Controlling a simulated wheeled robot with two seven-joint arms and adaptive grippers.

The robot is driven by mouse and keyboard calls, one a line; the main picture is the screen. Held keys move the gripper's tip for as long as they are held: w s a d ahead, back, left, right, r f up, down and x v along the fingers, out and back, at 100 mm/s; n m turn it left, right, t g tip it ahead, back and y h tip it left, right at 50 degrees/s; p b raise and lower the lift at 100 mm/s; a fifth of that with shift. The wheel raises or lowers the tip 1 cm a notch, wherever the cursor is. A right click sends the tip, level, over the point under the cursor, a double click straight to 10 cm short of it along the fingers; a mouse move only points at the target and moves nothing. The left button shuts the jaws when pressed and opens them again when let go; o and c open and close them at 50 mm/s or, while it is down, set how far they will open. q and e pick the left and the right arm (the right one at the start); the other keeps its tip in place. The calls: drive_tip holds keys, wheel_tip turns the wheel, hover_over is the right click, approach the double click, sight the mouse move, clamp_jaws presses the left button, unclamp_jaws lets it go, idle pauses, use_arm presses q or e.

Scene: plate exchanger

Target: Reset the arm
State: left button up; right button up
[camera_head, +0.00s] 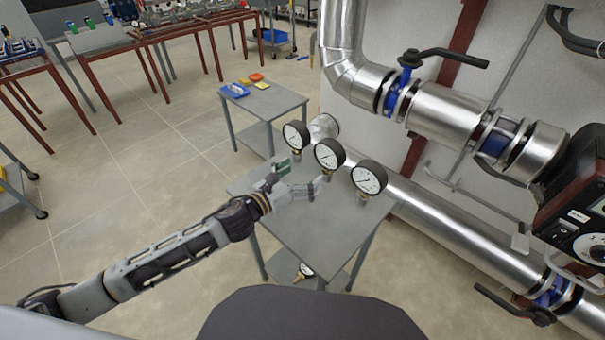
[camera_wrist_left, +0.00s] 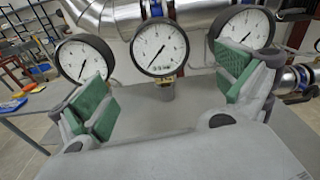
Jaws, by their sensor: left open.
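My left arm reaches in from the left in the head view, and its gripper (camera_head: 300,182) is over the grey cart top, close to the gauges. In the left wrist view the gripper (camera_wrist_left: 165,95) has its green-padded fingers spread wide, with nothing between them. Three round pressure gauges stand in a row just beyond it: the left gauge (camera_head: 296,135), the middle gauge (camera_head: 329,154) and the right gauge (camera_head: 369,178). In the left wrist view the middle gauge (camera_wrist_left: 160,47) shows upright between the fingers, beyond them. My right gripper does not show.
The grey cart (camera_head: 318,236) has a lower shelf with another gauge (camera_head: 305,270). A second cart (camera_head: 262,106) holds small coloured items. Large metal pipes (camera_head: 435,108) with a blue valve (camera_head: 405,75) run along the right. Long tables stand at the back left; the left floor is open.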

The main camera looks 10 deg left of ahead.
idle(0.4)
